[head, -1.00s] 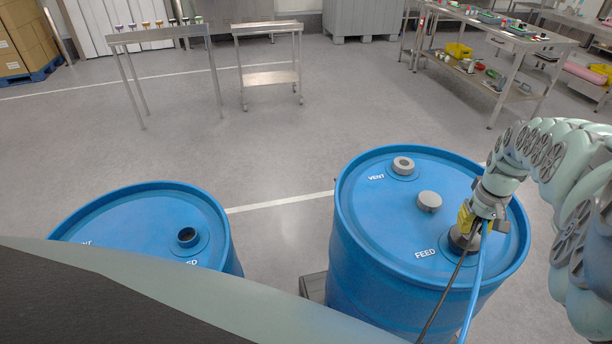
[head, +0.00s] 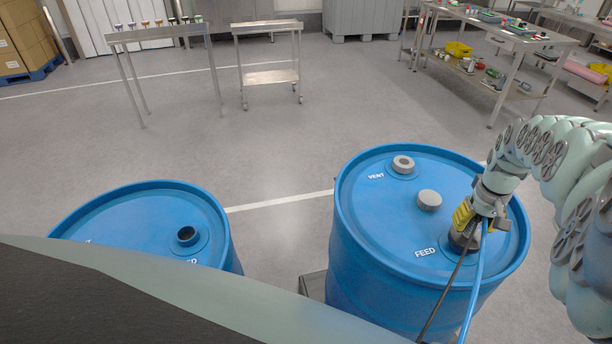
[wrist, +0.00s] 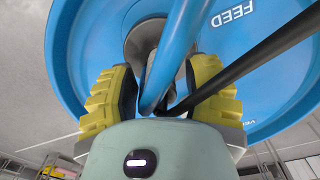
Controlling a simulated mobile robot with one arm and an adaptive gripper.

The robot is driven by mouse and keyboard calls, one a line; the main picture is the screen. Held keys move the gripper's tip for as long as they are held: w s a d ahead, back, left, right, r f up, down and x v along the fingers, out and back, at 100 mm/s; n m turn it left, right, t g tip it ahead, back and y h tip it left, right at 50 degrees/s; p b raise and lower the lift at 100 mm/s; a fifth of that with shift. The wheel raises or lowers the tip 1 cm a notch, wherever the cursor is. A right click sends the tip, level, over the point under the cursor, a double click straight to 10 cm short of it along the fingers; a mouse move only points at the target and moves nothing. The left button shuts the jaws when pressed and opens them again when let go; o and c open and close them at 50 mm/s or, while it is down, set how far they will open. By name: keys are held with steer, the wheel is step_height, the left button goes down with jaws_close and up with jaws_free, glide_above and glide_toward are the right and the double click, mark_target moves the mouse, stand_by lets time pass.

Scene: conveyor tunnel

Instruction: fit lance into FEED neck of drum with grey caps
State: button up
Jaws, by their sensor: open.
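The drum with grey caps (head: 385,215) is the blue drum on the right, its FEED and VENT labels showing. A grey ring-shaped cap (head: 403,165) sits at VENT, and a round grey cap (head: 429,200) is on the lid. The lance (head: 462,241) has its dark head at the FEED neck, with a blue hose and a black cable running from it. My gripper (head: 477,221) is just above the neck. In the wrist view its yellow fingers (wrist: 165,88) stand apart on both sides of the lance head and hose. The neck is mostly hidden, so the lance's seating depth cannot be told.
A second blue drum (head: 130,230) with an open dark neck (head: 187,236) stands at the left. A steel table (head: 155,36), a small trolley (head: 268,78) and a loaded workbench (head: 500,35) stand behind. The floor between is clear.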

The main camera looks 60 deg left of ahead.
step_height(320, 180, up, 10)
steer(key=shift+d+r, duration=0.1)
steer(key=shift+r, duration=0.1)
steer(key=shift+s+r, duration=0.15)
steer(key=shift+r, duration=0.65)
stand_by(0.8)
